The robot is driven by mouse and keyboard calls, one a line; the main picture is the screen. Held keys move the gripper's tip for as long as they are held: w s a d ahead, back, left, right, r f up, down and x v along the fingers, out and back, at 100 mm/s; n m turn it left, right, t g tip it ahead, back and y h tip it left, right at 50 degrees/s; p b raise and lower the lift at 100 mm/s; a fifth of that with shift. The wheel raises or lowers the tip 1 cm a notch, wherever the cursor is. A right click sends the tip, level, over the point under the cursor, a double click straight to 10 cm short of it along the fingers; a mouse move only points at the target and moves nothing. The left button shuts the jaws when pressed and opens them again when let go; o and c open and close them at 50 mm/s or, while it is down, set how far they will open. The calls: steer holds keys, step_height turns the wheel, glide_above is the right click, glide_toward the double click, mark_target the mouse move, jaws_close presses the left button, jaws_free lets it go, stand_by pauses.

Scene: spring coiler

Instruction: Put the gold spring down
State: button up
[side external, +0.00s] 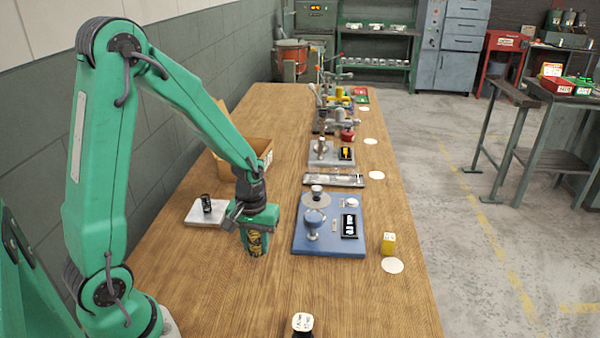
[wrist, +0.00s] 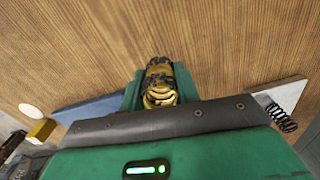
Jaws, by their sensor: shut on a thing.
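The gold spring (side external: 255,243) is between the jaws of my gripper (side external: 250,222), upright and low over the wooden table, just left of the blue machine base. I cannot tell whether its lower end touches the wood. In the wrist view the gold spring (wrist: 160,84) shows gold coils with dark patches, framed by my gripper (wrist: 155,95). The jaws are shut on it.
A cardboard box (side external: 262,150) is behind. The table's front is mostly clear.

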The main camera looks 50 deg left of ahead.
mark_target(254, 234)
steer(key=shift+f, duration=1.25)
steer(key=shift+f, duration=0.15)
steer(key=o, duration=1)
steer(key=shift+r, duration=0.2)
steer(key=shift+r, duration=6)
steer(key=shift+r, duration=0.1)
